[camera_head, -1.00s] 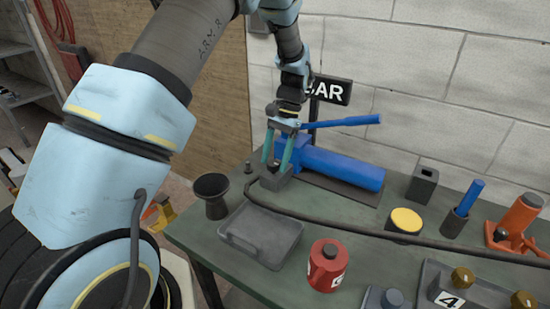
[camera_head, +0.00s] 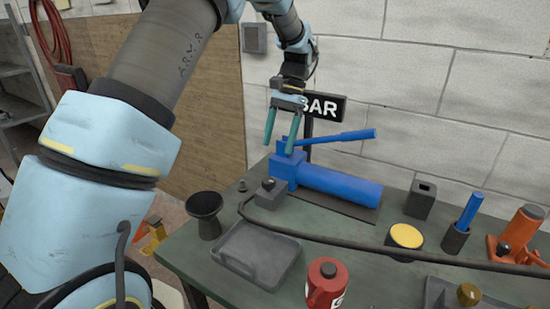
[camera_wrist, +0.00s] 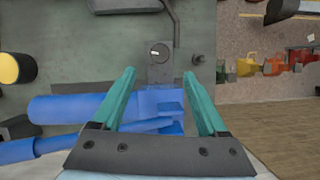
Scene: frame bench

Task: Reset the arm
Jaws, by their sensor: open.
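My gripper (camera_head: 281,128) has two teal fingers that are spread apart with nothing between them. It hangs above the bench near the BAR sign, over the left end of a blue cylinder tool with a lever (camera_head: 340,185). In the wrist view my gripper (camera_wrist: 168,92) points down, with the blue tool (camera_wrist: 70,108) below and left of the fingers. A small grey block with a round top (camera_head: 270,193) sits beside the blue tool's left end. In the wrist view this block (camera_wrist: 160,70) lies beyond the fingertips, apart from them.
The green bench (camera_head: 195,246) holds an empty grey tray (camera_head: 232,262), a dark cup (camera_head: 206,226), a red canister (camera_head: 326,280), a yellow-topped cylinder (camera_head: 405,237) and an orange tool (camera_head: 518,234). A dark cable (camera_head: 340,237) crosses it. The BAR sign (camera_head: 325,107) stands close by my gripper.

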